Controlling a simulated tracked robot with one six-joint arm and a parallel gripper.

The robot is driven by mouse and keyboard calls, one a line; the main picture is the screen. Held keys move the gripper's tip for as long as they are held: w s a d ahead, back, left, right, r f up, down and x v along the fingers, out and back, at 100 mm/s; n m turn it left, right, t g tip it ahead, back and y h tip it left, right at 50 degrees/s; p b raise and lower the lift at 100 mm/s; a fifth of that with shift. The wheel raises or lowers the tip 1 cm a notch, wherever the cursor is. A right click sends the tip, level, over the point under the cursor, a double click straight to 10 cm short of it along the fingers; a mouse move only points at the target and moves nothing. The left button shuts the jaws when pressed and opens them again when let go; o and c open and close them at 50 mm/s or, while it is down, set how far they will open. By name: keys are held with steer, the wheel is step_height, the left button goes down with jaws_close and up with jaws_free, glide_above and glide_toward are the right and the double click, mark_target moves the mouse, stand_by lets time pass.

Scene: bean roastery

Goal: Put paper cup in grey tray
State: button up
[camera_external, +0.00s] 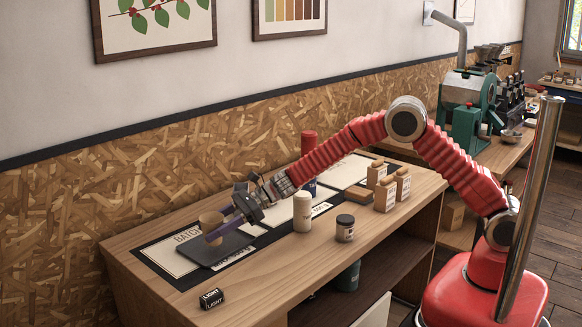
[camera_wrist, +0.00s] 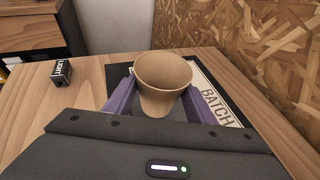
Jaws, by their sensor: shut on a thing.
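A tan paper cup (camera_external: 208,221) is gripped between the purple fingers of my gripper (camera_external: 222,233). It also shows upright in the wrist view (camera_wrist: 163,72), its open mouth facing up and a purple finger on each side. The dark grey tray (camera_external: 228,249) lies flat on the mat at the left end of the table, beneath and beside my gripper and the cup. Whether the cup's base touches the tray cannot be told, because the fingers and gripper body hide it.
A black box marked LIGHT (camera_external: 211,298) sits near the front left edge. A cream bottle (camera_external: 302,212), a dark jar (camera_external: 345,228), a red-topped container (camera_external: 308,143) and several brown packages (camera_external: 385,194) stand to the right. A patterned board wall (camera_external: 120,200) runs behind the table.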

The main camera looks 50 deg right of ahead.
steer(key=shift+f, duration=0.15)
steer(key=shift+f, duration=1.75)
steer(key=o, duration=1)
steer(key=shift+f, duration=0.1)
steer(key=shift+s+d+r, duration=0.15)
steer(key=shift+d+r, duration=0.25)
steer(key=shift+d, duration=0.15)
steer(key=v, duration=1)
steer(key=shift+s+d, duration=0.2)
steer(key=shift+d, duration=0.15)
steer(key=shift+r, duration=0.1)
